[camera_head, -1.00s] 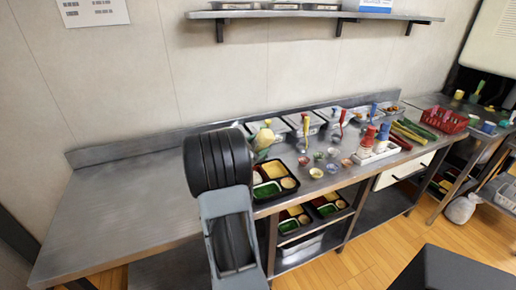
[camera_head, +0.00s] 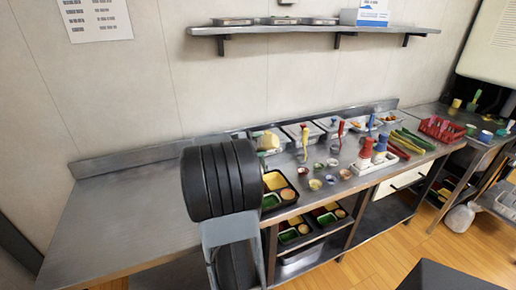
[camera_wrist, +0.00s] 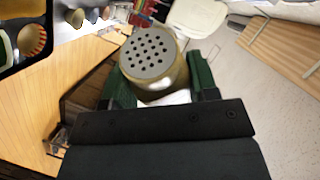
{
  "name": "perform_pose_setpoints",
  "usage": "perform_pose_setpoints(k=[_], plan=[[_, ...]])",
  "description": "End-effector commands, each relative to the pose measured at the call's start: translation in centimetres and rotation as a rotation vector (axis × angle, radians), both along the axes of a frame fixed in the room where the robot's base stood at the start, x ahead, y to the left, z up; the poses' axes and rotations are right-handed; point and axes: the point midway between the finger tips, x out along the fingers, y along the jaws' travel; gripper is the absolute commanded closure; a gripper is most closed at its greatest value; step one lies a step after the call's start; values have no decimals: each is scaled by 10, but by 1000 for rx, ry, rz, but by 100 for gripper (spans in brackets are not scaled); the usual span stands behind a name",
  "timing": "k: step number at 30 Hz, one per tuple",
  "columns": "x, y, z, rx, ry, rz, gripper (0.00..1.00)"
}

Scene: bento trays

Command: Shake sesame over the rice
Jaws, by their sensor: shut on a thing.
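My gripper (camera_wrist: 152,88) is shut on the sesame shaker (camera_wrist: 152,58), a pale yellowish container with a grey lid full of holes. The lid faces the wrist camera, between the green fingers. A black bento tray (camera_head: 283,207) lies on the counter beside my arm, with yellow and green fillings and a small round cup. The rice is hidden behind my arm. Part of a black tray (camera_wrist: 28,68) also shows at the wrist view's upper left.
Metal pans, several small bowls and bottles in a white caddy (camera_head: 372,165) stand right of the tray. A red basket (camera_head: 440,129) is farther right. More trays (camera_head: 290,236) sit on the lower shelf. The counter's left part (camera_head: 120,210) is clear.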

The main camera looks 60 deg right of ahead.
Motion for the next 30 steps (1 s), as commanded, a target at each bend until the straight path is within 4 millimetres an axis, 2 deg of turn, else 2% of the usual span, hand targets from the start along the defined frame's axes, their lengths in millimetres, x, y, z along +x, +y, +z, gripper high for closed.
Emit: perform_pose_setpoints(k=[3, 8, 15, 18, 26, 30], plan=[[-1, 0, 6, 27, -192, -1, 53], [-1, 0, 9, 52, -356, -1, 53], [-2, 0, 18, 124, -848, -2, 53], [-2, 0, 19, 149, -1000, 0, 53], [-2, 0, 22, 181, -1219, 1, 53], [-3, -1, 24, 218, -1480, -2, 53]])
